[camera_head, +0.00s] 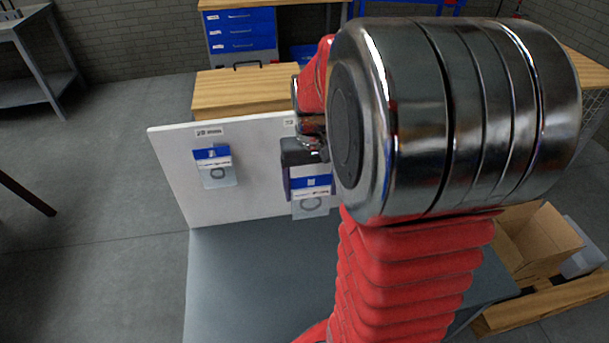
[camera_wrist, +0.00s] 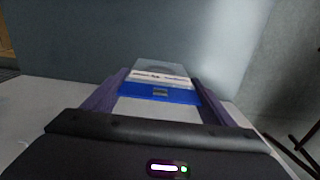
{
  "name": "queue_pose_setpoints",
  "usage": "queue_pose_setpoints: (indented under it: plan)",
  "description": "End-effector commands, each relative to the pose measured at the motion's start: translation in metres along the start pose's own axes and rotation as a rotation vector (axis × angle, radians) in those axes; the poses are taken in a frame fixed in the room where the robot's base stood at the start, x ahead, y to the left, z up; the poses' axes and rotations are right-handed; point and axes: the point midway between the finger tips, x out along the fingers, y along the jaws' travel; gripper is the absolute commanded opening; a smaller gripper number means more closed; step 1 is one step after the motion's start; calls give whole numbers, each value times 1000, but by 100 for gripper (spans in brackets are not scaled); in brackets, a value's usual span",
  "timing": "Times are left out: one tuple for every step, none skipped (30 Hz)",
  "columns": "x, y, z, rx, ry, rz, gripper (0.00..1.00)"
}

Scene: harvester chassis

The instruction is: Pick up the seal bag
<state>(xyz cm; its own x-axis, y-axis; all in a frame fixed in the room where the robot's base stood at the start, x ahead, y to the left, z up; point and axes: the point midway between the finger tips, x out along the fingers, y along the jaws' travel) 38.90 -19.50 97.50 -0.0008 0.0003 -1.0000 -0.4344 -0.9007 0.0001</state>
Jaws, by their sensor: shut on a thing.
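My gripper (camera_head: 309,180) is in front of the white board, at its right part. It is shut on a seal bag (camera_head: 311,201), a clear bag with a blue and white header and a grey ring inside. In the wrist view the bag (camera_wrist: 158,91) lies between the two dark purple fingers, its blue band across the gap and its clear end pointing away. A second, similar bag (camera_head: 215,172) hangs at the left of the board, apart from my gripper. I cannot tell whether the held bag still touches its hook.
The white board (camera_head: 253,160) stands upright at the back of a grey table surface (camera_head: 255,275). Small labels sit along its top edge. A cardboard box (camera_head: 537,240) is at the lower right. A wooden bench with blue drawers (camera_head: 240,32) stands behind. My arm hides the board's right end.

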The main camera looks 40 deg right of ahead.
Motion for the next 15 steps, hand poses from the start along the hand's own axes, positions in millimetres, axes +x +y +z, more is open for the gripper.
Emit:
queue_pose_setpoints:
  plan:
    - [-1,0,4,0,2,0,56]
    - [0,0,6,0,1,0,56]
    - [0,0,8,0,1,0,56]
    - [0,0,9,0,0,0,56]
    - [0,0,10,0,0,0,56]
    - [0,0,11,0,1,0,56]
    - [0,0,11,0,1,0,56]
    - [0,0,11,0,1,0,56]
    - [0,0,12,0,1,0,56]
    - [0,0,11,0,1,0,56]
    - [0,0,11,1,1,0,56]
    - [0,0,11,1,1,0,56]
    - [0,0,11,1,1,0,56]
    - [0,0,11,1,1,0,56]
    - [0,0,11,1,1,0,56]
